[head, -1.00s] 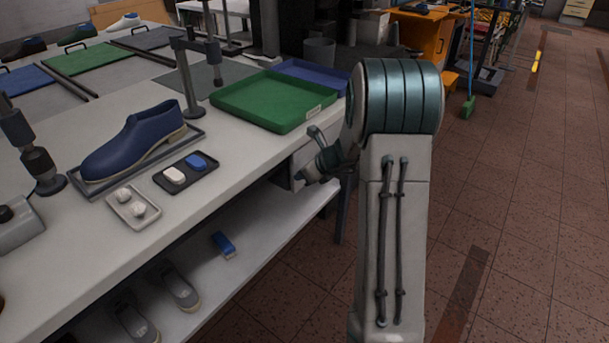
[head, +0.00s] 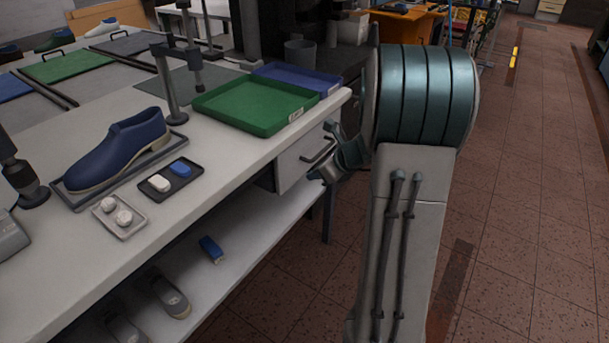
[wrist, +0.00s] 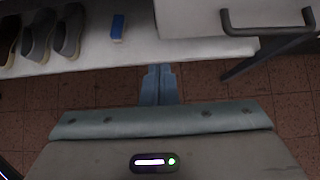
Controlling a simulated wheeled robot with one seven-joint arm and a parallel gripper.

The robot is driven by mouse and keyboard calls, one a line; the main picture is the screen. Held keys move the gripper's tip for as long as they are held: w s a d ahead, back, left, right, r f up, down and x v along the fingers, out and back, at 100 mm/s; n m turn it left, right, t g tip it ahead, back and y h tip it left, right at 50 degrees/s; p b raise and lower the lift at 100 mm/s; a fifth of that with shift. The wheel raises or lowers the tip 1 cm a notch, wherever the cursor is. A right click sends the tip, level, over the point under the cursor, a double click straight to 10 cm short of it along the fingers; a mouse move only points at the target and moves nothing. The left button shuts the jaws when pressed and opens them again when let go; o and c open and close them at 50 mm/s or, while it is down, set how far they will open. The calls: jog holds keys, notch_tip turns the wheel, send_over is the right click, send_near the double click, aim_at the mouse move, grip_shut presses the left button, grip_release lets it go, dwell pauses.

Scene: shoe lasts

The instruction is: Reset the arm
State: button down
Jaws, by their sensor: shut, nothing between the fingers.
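My gripper (wrist: 159,84) is in the wrist view with its two fingers together and nothing between them. It hangs over the tiled floor, in front of the edge of the lower shelf. In the head view my gripper (head: 322,174) is partly hidden by my arm. It is beside the workbench (head: 236,165), below its top and close to the drawer front (head: 300,160). My arm stands raised and folded at the right of the bench.
On the bench are a blue shoe (head: 120,150) on a tray, a green tray (head: 255,105), a blue tray (head: 305,78) and small dishes. The lower shelf (wrist: 90,55) holds grey shoes and a blue block (wrist: 117,27). The drawer handle (wrist: 268,28) sticks out. Floor at right is clear.

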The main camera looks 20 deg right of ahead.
jog(key=shift+v, duration=1)
